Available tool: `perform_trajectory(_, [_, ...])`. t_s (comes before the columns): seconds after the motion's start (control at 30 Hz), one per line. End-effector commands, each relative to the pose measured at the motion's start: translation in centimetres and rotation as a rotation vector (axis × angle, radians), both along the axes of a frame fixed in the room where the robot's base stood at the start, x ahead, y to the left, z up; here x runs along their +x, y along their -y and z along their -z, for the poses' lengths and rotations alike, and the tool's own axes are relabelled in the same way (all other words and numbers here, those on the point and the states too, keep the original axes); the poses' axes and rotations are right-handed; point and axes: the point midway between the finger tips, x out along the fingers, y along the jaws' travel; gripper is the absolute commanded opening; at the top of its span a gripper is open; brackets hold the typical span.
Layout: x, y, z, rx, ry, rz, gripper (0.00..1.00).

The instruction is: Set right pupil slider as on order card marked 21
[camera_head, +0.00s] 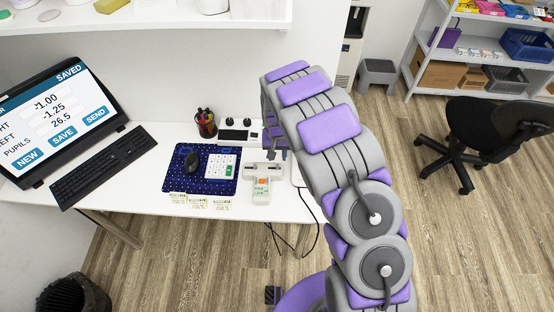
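A white T-shaped device (262,188) with a small green display and an orange button lies on the desk, right of the blue mat. Its wide top part, where sliders might be, is too small to read, and I cannot make out the right pupil slider. Several small pale cards (198,202) lie along the desk's front edge; their marks are unreadable, so I cannot tell which is 21. My gripper (277,150) is just above or behind the device's top, mostly hidden by my arm; whether it touches is unclear.
A keyboard (103,166), mouse (192,162), white keypad (220,166), blue mat (183,185) and pen cup (206,124) share the desk. A shelf (150,20) overhangs it. A black chair (480,130) stands right.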

Motion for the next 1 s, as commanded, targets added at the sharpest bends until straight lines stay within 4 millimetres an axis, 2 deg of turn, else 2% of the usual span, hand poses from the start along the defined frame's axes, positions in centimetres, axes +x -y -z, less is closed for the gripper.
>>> perform_trajectory(0.03, [0.1, -0.1, -1.5, 0.001, 0.004, 0.0, 0.38])
perform_trajectory(0.1, [0.2, -0.1, -3.2, 0.001, 0.007, -0.001, 0.38])
perform_trajectory(0.3, [0.2, -0.1, -7.4, 0.001, 0.005, -0.001, 0.38])
perform_trajectory(0.5, [0.2, -0.1, -10.3, 0.0, 0.001, 0.0, 0.38])
perform_trajectory(0.7, [0.1, -0.1, -11.3, -0.001, -0.001, 0.0, 0.38])
perform_trajectory(1.0, [0.1, -0.1, -11.4, -0.001, -0.001, 0.0, 0.38])
